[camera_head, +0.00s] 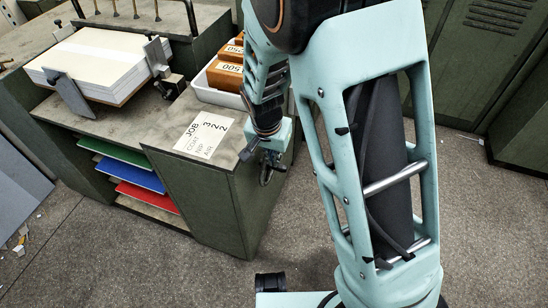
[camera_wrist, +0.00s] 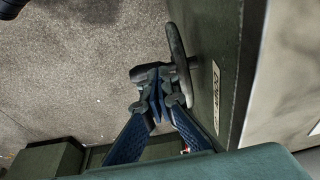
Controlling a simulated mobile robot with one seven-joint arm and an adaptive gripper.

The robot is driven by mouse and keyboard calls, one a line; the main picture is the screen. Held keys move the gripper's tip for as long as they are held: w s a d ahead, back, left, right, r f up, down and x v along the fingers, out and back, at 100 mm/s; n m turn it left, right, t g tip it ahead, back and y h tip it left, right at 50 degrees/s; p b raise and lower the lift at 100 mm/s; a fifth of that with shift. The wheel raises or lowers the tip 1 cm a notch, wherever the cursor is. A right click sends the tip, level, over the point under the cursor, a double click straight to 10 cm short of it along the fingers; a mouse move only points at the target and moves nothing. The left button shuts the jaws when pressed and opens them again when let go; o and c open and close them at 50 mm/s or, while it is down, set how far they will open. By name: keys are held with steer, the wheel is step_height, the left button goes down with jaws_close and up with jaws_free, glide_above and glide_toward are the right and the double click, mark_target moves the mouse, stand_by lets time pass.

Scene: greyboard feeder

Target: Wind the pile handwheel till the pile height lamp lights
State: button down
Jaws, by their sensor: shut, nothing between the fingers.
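The pile handwheel (camera_wrist: 178,55) is a dark wheel seen nearly edge-on in the wrist view, beside the green cabinet side. My gripper (camera_wrist: 157,98) has its blue fingers shut with nothing between them. Its tips are close to the wheel's near side; whether they touch it I cannot tell. A dark rounded piece (camera_wrist: 150,73) beyond the tips looks like the wheel's handle, partly hidden. In the head view my gripper (camera_head: 266,164) is at the cabinet's right end, small and partly covered by my arm. I cannot make out a pile height lamp in either view.
A pile of white board (camera_head: 97,62) sits on the bench top between metal guides. A white tray (camera_head: 207,91) with orange numbered blocks and a job card (camera_head: 203,134) are near the arm. Coloured sheets (camera_head: 129,174) fill the shelves below. Grey floor is clear right of the cabinet.

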steer(key=shift+s+f, duration=0.15)
steer(key=shift+s, duration=0.1)
steer(key=shift+s+a+f, duration=0.15)
steer(key=shift+s+f, duration=0.1)
steer(key=shift+s, duration=0.1)
steer(key=shift+s+a+f+b, duration=0.25)
steer(key=shift+s+f, duration=0.3)
steer(key=shift+f, duration=0.15)
steer(key=shift+s+a+f+b, duration=0.15)
steer(key=shift+s+f+b, duration=0.15)
steer(key=shift+s+f, duration=0.3)
steer(key=shift+s+a+f+b, duration=0.25)
steer(key=shift+s+f, duration=0.25)
steer(key=shift+f, duration=0.25)
steer(key=shift+w+r, duration=0.1)
steer(key=shift+r, duration=0.05)
stand_by(0.5)
